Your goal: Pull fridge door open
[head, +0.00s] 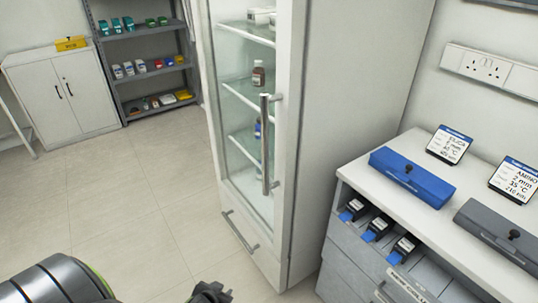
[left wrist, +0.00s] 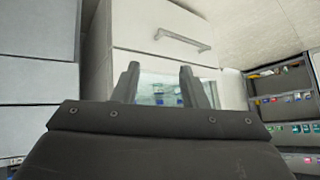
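The fridge (head: 340,110) is a tall white cabinet in the middle of the head view. Its glass-fronted door (head: 232,125) appears closed, with a vertical metal bar handle (head: 265,145) at its right edge. Below is a white lower panel with a slanting bar handle (head: 240,232). In the left wrist view, which looks inverted, this lower handle (left wrist: 183,40) shows above the glass. My left gripper (left wrist: 158,82) has its two fingers apart, nothing visible between them, and is away from both handles. My right gripper is not in view.
A white counter (head: 415,165) with a blue box (head: 411,178), a grey box (head: 500,236) and label cards stands right of the fridge. A white cupboard (head: 65,95) and a shelf rack (head: 147,60) stand far left. The tiled floor (head: 130,200) before the fridge is clear.

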